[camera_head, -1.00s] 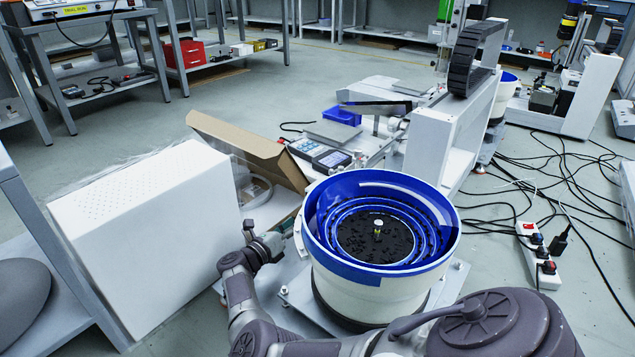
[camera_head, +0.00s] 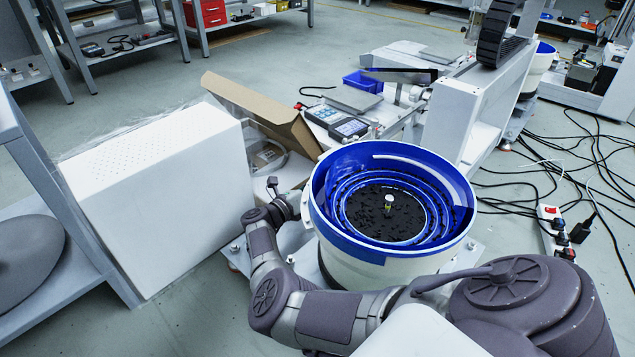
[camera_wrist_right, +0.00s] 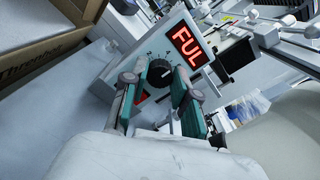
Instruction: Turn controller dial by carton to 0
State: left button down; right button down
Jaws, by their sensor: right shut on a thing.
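In the right wrist view, the controller (camera_wrist_right: 190,50) is a pale box with a red lit display reading "FUL". Its round black dial (camera_wrist_right: 159,73) with a pale pointer sits beside the display. My right gripper (camera_wrist_right: 158,82) has its two teal-padded fingers on either side of the dial and is shut on it. The open cardboard carton (camera_wrist_right: 40,62) lies to the left. In the head view the carton (camera_head: 262,110) stands behind my right arm, which bends round the blue-lined bowl. The dial and the right fingertips cannot be made out there. My left gripper is not in view.
The bowl feeder (camera_head: 322,215) with dark small parts stands close beside my right arm. A large white box (camera_head: 160,200) is at the left. A handheld meter unit (camera_head: 350,127) lies behind the bowl. Cables and a power strip (camera_head: 556,237) cover the right floor.

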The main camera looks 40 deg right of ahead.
jog(key=n, duration=0.6)
jog(key=shift+n+p, duration=0.3)
jog(key=n, duration=0.3)
jog(key=shift+n, duration=0.4)
jog(key=n+p, duration=0.1)
jog(key=n, duration=0.2)
jog(key=shift+n, duration=0.3)
jog(key=n, duration=0.6)
jog(key=shift+p, duration=0.4)
jog(key=n, duration=0.6)
jog(key=shift+f+n+p, duration=0.1)
jog(key=shift+n+p, duration=0.3)
jog(key=c, duration=0.9)
grip_release()
